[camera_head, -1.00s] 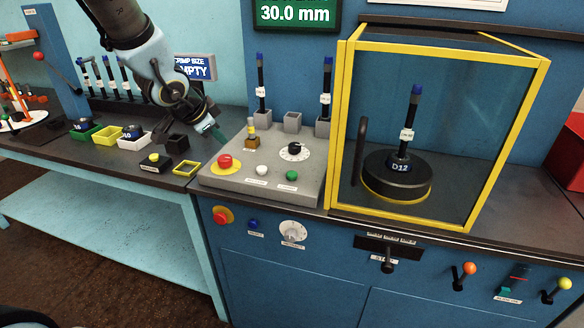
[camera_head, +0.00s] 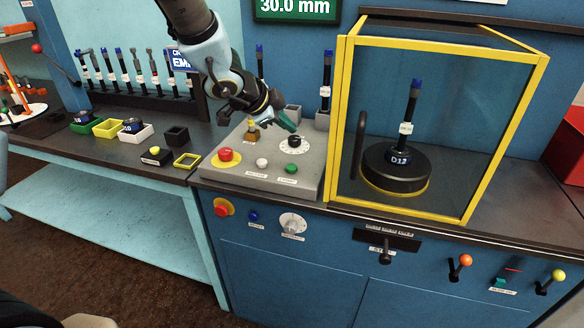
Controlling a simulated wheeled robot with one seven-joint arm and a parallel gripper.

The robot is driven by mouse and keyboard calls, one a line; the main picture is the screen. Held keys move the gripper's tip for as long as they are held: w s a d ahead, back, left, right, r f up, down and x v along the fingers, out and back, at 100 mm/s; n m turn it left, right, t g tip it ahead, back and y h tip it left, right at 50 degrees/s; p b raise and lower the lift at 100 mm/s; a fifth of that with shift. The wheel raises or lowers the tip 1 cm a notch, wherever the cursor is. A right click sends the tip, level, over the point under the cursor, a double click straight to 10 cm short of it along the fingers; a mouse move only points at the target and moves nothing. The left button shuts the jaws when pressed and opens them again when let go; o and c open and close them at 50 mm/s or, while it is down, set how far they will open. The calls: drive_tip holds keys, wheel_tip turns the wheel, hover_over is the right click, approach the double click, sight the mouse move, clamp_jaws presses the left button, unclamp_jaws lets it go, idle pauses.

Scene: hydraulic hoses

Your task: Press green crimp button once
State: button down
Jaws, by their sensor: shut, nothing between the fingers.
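The green crimp button (camera_head: 291,168) sits at the front right of the sloped grey control panel (camera_head: 222,172), with a small label in front of it. My gripper (camera_head: 291,126) is above the back right of the panel, behind and above the green button and apart from it. Its greenish fingertips are shut with nothing between them. They point down and right, close to the black dial (camera_head: 294,142) in the picture; I cannot tell whether they touch it. The green button is fully visible.
A red emergency button (camera_head: 225,155), a white button (camera_head: 262,163) and a brass-coloured indicator (camera_head: 252,133) share the panel. A yellow-framed clear guard box (camera_head: 336,130) stands just right, with a die marked D12 (camera_head: 396,170) inside. Small bins (camera_head: 107,128) stand left.

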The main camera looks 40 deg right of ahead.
sight(288, 169)
drive_tip(key=shift+f+b, duration=3.9)
drive_tip(key=shift+f, duration=0.35)
drive_tip(key=shift+f, duration=0.1)
drive_tip(key=shift+f+b, duration=0.3)
drive_tip(key=shift+f+b, duration=0.45)
drive_tip(key=shift+f, duration=0.05)
drive_tip(key=shift+r, duration=0.1)
drive_tip(key=shift+r+p, duration=0.8)
drive_tip(key=shift+p, duration=0.15)
drive_tip(key=shift+r, duration=0.1)
wheel_tip(288, 169, up, 5)
drive_tip(key=p, duration=0.5)
